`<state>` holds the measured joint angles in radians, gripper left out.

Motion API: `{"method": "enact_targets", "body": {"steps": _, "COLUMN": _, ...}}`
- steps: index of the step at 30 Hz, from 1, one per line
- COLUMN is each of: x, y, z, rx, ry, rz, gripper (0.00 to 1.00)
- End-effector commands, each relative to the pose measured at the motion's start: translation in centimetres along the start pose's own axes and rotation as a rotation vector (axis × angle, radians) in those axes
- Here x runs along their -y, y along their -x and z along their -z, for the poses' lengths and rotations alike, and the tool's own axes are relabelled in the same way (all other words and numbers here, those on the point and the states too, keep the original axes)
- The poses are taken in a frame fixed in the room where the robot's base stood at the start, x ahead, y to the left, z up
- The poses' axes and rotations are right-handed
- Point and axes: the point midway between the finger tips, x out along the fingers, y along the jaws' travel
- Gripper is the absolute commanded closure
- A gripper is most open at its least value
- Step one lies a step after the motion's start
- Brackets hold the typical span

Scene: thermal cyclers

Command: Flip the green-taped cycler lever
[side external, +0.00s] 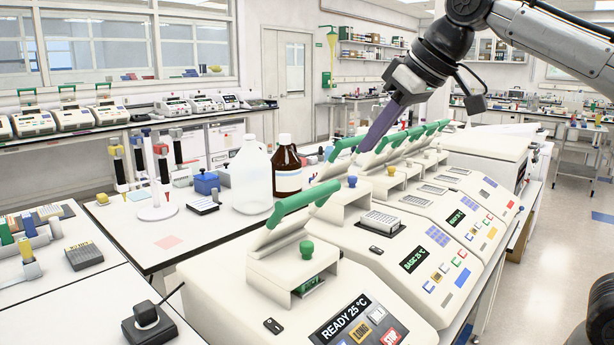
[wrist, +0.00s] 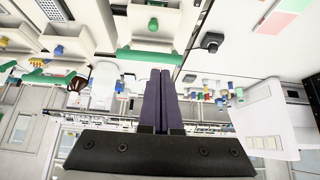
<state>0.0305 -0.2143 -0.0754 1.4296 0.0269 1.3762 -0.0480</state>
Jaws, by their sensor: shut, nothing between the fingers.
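A row of white cyclers with green lever bars runs along the bench. The nearest cycler (side external: 215,295) has a thick green lever (side external: 308,201) on its raised lid, a green knob (side external: 306,249) and a "READY 25 °C" display. The second cycler (side external: 352,235) has a green lever (side external: 345,146) and a blue knob (side external: 352,181). I cannot tell which one is green-taped. My gripper (side external: 367,147) is shut and empty, its purple fingers angled down near the second cycler's lever. In the wrist view, the shut fingers (wrist: 160,72) point toward a green bar (wrist: 150,56); contact is unclear.
A brown bottle (side external: 287,168) and a clear jug (side external: 251,175) stand on the bench behind the cyclers. A pipette stand (side external: 157,211) and a blue box (side external: 206,183) are farther left. More cyclers with raised green levers continue behind my gripper. The air above the nearest cycler is clear.

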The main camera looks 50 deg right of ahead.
Motion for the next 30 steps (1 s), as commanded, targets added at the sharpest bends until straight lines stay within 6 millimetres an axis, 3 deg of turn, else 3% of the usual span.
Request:
{"method": "enact_targets", "body": {"steps": 1, "x": -0.2, "y": -0.1, "z": 1.8, "rx": -0.005, "ry": -0.001, "rz": -0.001, "gripper": 1.0}}
{"method": "enact_targets", "body": {"steps": 6, "x": -0.7, "y": -1.1, "z": 6.7, "rx": -0.019, "ry": -0.005, "rz": -0.003, "gripper": 1.0}}
{"method": "enact_targets", "body": {"steps": 12, "x": -1.4, "y": -3.6, "z": 10.2, "rx": -0.02, "ry": -0.012, "rz": -0.007, "gripper": 1.0}}
{"method": "enact_targets", "body": {"steps": 18, "x": -1.7, "y": -6.0, "z": 10.6, "rx": 0.017, "ry": -0.017, "rz": -0.008, "gripper": 1.0}}
{"method": "enact_targets", "body": {"steps": 30, "x": -1.8, "y": -6.3, "z": 10.5, "rx": 0.021, "ry": -0.018, "rz": -0.008, "gripper": 1.0}}
